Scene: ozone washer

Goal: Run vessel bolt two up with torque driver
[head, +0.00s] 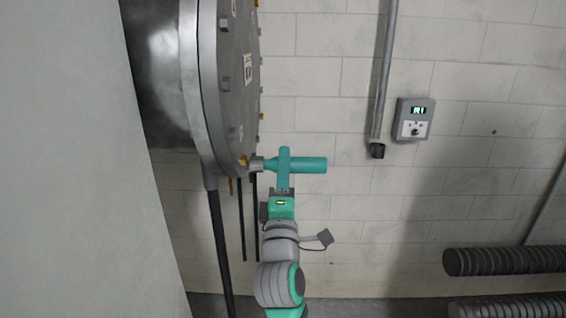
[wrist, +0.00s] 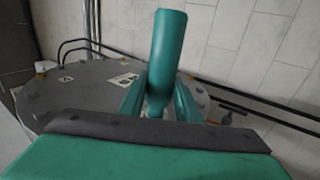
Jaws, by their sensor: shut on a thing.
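The torque driver (head: 305,164) is teal with a grey socket tip. My gripper (head: 283,192) is shut on its handle and holds it level, the tip pointing left at the vessel lid (head: 232,90). The socket (head: 257,163) is at a bolt (head: 243,160) low on the lid's rim; I cannot tell whether it is fully seated. In the wrist view the driver's body (wrist: 166,60) stands up in front of the lid (wrist: 95,82), and its tip is hidden. Several other bolts ring the lid; none is marked as two in view.
A grey wall box (head: 413,119) with a lit display is mounted right of a vertical pipe (head: 384,80). Ribbed dark hoses (head: 505,260) lie at the lower right. A large pale panel (head: 85,170) fills the left. Space right of the driver is free.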

